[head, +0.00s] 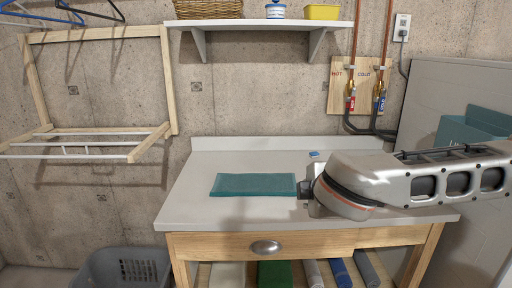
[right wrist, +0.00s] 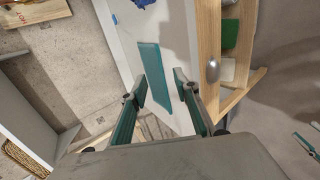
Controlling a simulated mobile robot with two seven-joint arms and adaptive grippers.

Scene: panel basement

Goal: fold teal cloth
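The teal cloth (head: 253,185) lies flat as a narrow rectangle on the pale tabletop (head: 190,212). My right gripper (head: 303,190) is at the cloth's right end in the head view. In the right wrist view, its two fingers (right wrist: 161,88) are spread apart, and the cloth (right wrist: 151,72) shows between and beyond them. I cannot tell whether a finger touches the cloth. The gripper's far side is partly hidden by my arm in the head view. My left gripper is not in view.
A small blue item (head: 314,154) lies at the table's back. A wooden drying rack (head: 100,35) hangs at left, above a grey basket (head: 122,270). A shelf (head: 258,24) is above the table. Pipes (head: 354,50) run down the wall at right. The table's left part is clear.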

